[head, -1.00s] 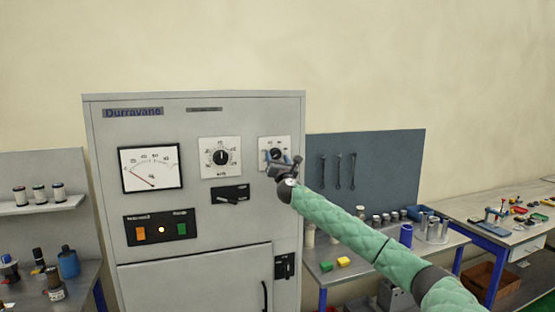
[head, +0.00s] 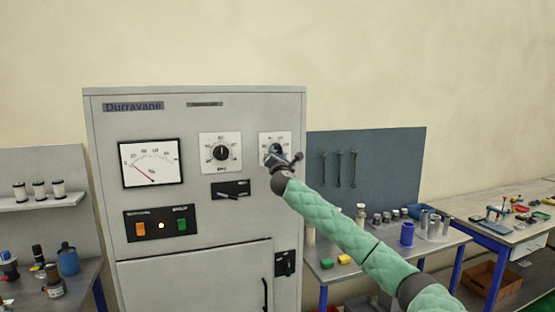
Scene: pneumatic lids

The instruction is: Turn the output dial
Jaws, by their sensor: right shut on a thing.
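A tall grey cabinet (head: 200,112) labelled Durravane carries two dials on white square plates. The left dial (head: 221,153) has a black knob with its pointer upright and nothing touching it. The right dial (head: 266,141) is partly hidden behind my right gripper (head: 277,156), which is shut on its knob and looks rolled to a tilt. The lettering under the dials is too small to read, so I cannot tell by label which one is the output dial. A meter (head: 151,160) with a red needle low on its scale sits at the upper left. My left gripper is out of view.
Below the dials are a black switch plate (head: 231,190) and a panel with orange and green buttons (head: 161,223) and a lit lamp. A pegboard (head: 390,160) and cluttered benches stand to the right.

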